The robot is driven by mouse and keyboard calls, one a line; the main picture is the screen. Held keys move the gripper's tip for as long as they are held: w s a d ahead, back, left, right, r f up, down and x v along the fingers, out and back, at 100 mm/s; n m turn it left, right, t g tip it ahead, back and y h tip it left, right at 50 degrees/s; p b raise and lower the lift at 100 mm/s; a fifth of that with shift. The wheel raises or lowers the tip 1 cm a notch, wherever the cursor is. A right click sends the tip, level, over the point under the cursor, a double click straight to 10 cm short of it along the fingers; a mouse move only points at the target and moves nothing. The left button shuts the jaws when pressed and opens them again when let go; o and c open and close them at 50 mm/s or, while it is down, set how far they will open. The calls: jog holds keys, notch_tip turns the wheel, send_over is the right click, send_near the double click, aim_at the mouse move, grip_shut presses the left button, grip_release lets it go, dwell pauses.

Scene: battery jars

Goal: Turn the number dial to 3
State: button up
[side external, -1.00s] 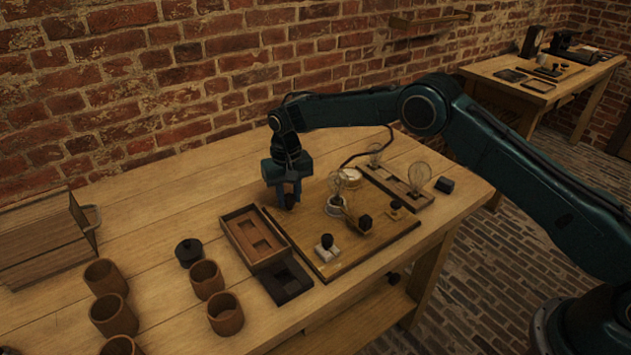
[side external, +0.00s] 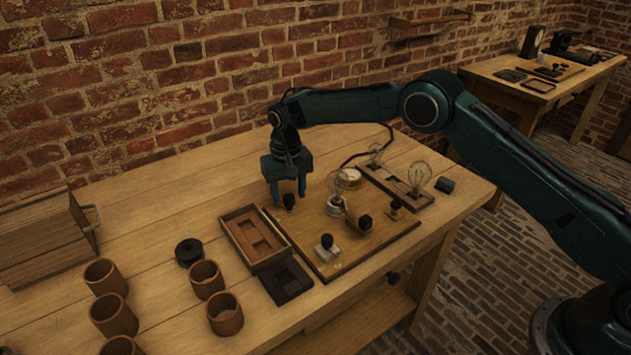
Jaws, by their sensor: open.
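My gripper (side external: 287,192) is open above the back left corner of the wooden board (side external: 334,266). Its two fingers point down on either side of a small black knob (side external: 289,202), with gaps visible; I cannot tell how far the tips sit above it. No numbers are legible, so I cannot tell which fitting is the number dial or its setting. A round pale-faced dial or gauge (side external: 351,177) lies at the back of the board. A black knob on a white block (side external: 327,247) stands at the board's front.
A wooden tray (side external: 240,221) and dark tray (side external: 287,281) lie to the left. Several brown jars (side external: 206,279) and a black round piece (side external: 189,253) stand further left.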

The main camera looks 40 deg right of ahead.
aim_at(289, 197)
notch_tip(289, 197, up, 13)
dwell(0.6)
jog(key=s+d+r+t, duration=0.1)
jog(key=s+d+r, duration=0.3)
jog(key=s+r, duration=0.2)
jog(key=s+d+r+n+t, duration=0.1)
jog(key=s+d+r, duration=0.2)
jog(key=s+r, duration=0.4)
jog(key=s+d+r+t, duration=0.1)
jog(key=s+d+r, duration=0.3)
jog(key=s+r, duration=0.2)
jog(key=s+d+f+t, duration=0.1)
jog(key=s+d+f, duration=0.1)
jog(key=s, duration=1)
jog(key=s+d+f+n+t, duration=0.1)
jog(key=s+d+f, duration=0.2)
jog(key=s, duration=0.9)
jog(key=shift+s+f+t, duration=0.2)
jog(key=shift+f+t, duration=0.1)
jog(key=shift+f, duration=0.15)
